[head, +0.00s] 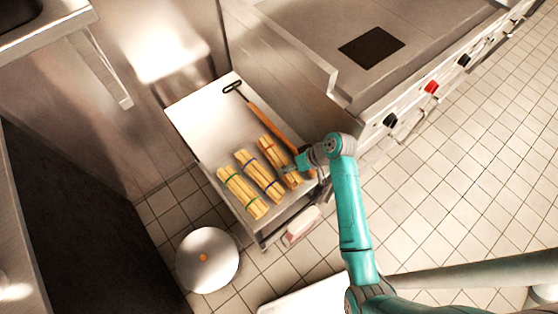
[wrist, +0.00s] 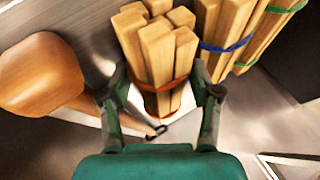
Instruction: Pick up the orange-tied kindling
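The orange-tied kindling (head: 280,160) lies at the right end of a row of three bundles on a steel surface (head: 190,110). In the wrist view the same bundle (wrist: 158,50) shows pale sticks with an orange band. My gripper (head: 291,168) is down at this bundle in the head view. In the wrist view my gripper (wrist: 160,88) is open, with one finger on each side of the bundle and small gaps showing beside it. The blue-tied bundle (head: 259,177) and the green-tied bundle (head: 242,193) lie to its left in the head view.
A tool with a wooden handle (head: 266,121) and dark head lies close behind the orange-tied bundle. A stove (head: 400,80) stands to the right. A round pale object (head: 207,262) with an orange spot is on the tiled floor, lower left.

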